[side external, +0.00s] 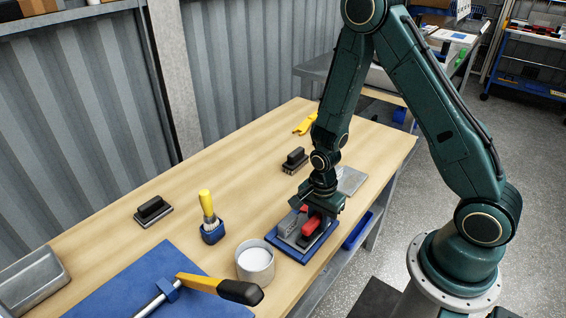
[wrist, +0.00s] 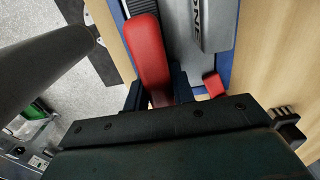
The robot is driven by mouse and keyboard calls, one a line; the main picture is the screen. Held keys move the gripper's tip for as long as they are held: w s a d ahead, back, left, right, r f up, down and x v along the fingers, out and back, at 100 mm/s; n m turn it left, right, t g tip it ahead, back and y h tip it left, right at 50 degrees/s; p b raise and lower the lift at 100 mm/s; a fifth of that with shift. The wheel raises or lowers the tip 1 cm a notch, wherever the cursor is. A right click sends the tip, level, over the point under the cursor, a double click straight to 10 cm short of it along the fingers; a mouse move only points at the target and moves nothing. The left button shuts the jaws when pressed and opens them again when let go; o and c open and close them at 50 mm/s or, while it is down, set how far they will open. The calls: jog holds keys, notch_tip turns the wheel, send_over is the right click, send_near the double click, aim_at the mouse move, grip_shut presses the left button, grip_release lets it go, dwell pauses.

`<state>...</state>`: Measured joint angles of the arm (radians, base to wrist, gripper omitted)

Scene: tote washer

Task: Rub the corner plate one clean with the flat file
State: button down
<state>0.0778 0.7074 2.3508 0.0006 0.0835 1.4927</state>
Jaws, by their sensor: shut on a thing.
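My gripper (side external: 320,207) is low over a blue-edged base (side external: 290,256) near the table's front edge. In the wrist view my gripper (wrist: 158,93) is shut on a red handle (wrist: 147,48), which I take to be the flat file's; a dark ridged part shows at its far end. The red handle (side external: 311,227) also shows in the side view. Beside it is a grey plate lettered "ONE" (wrist: 205,20), apparently corner plate one, on the blue base. I cannot tell whether the file touches it. My gripper hides part of the base.
A small red piece (wrist: 213,84) sits by the plate. Around the base are a white-filled cup (side external: 255,264), a yellow-handled brush in a blue holder (side external: 210,222), black-handled blocks (side external: 153,210) (side external: 294,161) and a grey slab (side external: 352,180). A yellow-black handled tool (side external: 222,288) lies front left.

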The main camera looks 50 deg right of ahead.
aim_at(308, 221)
jog(key=shift+a, duration=0.1)
jog(key=shift+a, duration=1.9)
jog(key=shift+w, duration=0.15)
jog(key=shift+w, duration=0.35)
jog(key=shift+d, duration=0.1)
jog(key=shift+w+d, duration=0.2)
jog(key=shift+d, duration=0.75)
jog(key=shift+w+d, duration=0.2)
jog(key=shift+d, duration=0.75)
jog(key=shift+a, duration=0.15)
